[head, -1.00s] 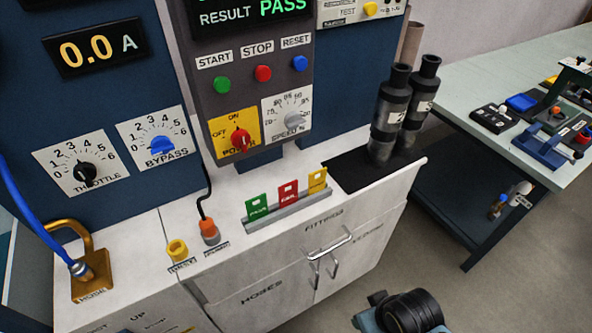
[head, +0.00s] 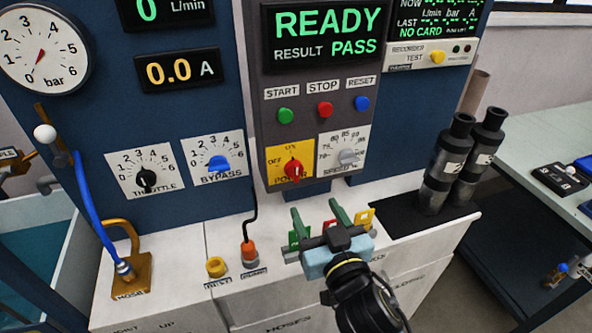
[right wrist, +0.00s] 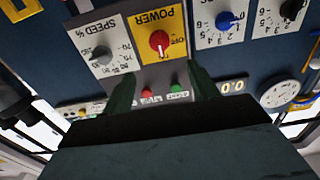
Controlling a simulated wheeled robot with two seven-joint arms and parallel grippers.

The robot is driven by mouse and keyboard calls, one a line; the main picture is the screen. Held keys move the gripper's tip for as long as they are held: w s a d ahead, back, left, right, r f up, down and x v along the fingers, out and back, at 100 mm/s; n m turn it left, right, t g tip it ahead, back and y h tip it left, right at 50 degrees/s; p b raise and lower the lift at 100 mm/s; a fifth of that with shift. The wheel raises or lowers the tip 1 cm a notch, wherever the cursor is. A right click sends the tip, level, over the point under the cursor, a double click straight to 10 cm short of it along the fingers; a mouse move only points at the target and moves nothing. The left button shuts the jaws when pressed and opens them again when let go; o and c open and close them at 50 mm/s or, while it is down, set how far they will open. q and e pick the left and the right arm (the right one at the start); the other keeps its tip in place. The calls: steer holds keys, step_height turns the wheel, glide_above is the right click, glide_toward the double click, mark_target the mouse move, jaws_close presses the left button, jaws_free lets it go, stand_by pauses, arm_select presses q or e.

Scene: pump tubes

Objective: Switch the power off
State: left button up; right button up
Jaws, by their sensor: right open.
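The power switch (head: 293,170) is a red knob on a yellow plate low on the grey control box. Its pointer appears turned up toward ON, with OFF to its left. It also shows upside down in the right wrist view (right wrist: 160,42), between and beyond my fingers. My right gripper (head: 317,212) is open and empty, with its two green fingers pointing at the panel. In the head view it is below and slightly right of the knob, apart from it. My left gripper is not in view.
The speed knob (head: 348,157) sits just right of the power plate. Green, red (head: 325,110) and blue buttons are above. An orange plug (head: 249,250) with a black cable is left. Two dark cylinders (head: 444,165) stand right.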

mark_target(297, 174)
steer(key=x, duration=1.3)
steer(key=c, duration=1)
